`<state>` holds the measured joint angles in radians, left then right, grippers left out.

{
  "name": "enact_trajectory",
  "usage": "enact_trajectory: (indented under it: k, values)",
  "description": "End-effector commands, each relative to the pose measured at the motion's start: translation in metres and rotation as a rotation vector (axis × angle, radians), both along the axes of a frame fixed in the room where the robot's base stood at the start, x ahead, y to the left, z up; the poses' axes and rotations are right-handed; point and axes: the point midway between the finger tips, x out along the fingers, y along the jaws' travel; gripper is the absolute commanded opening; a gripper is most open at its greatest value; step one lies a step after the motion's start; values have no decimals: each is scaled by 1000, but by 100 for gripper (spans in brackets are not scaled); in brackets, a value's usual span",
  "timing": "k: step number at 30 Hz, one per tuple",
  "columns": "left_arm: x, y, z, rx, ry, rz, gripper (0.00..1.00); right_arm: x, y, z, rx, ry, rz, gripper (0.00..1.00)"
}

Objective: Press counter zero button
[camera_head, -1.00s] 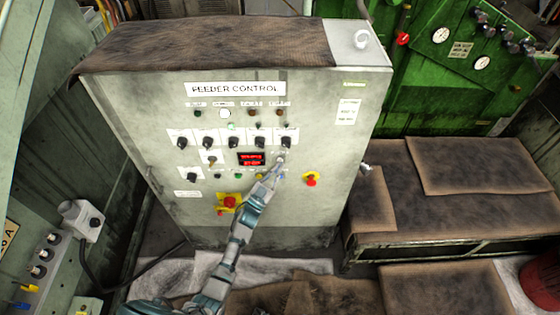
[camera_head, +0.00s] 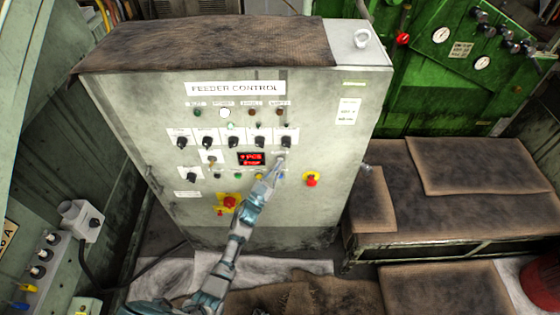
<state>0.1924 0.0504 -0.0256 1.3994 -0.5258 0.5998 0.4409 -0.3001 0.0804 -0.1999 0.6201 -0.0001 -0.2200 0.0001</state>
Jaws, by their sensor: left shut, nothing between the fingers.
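The feeder control cabinet (camera_head: 308,205) stands in the middle, its front panel facing me. A red-lit counter display (camera_head: 251,158) sits near the panel's centre. My left gripper (camera_head: 279,162) is shut and empty, its tip at the panel just right of the display. It covers the spot there, so the counter zero button cannot be made out, and I cannot tell whether the tip touches the panel. My right gripper is not in view.
Black knobs (camera_head: 260,142) line the panel above the display. A red emergency button (camera_head: 230,202) is low on the panel, and another red button (camera_head: 312,180) is to the right. A mat-covered bench (camera_head: 455,190) stands at right.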

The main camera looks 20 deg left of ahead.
Motion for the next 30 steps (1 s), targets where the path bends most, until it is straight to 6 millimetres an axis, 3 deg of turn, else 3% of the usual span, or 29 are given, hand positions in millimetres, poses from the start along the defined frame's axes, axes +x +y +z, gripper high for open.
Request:
enact_trajectory:
  k: [25,30]
  values:
    - [-17,-5,0,0,0,0,0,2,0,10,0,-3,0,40]
    - [-30,-9,1,-1,1,0,0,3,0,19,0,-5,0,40]
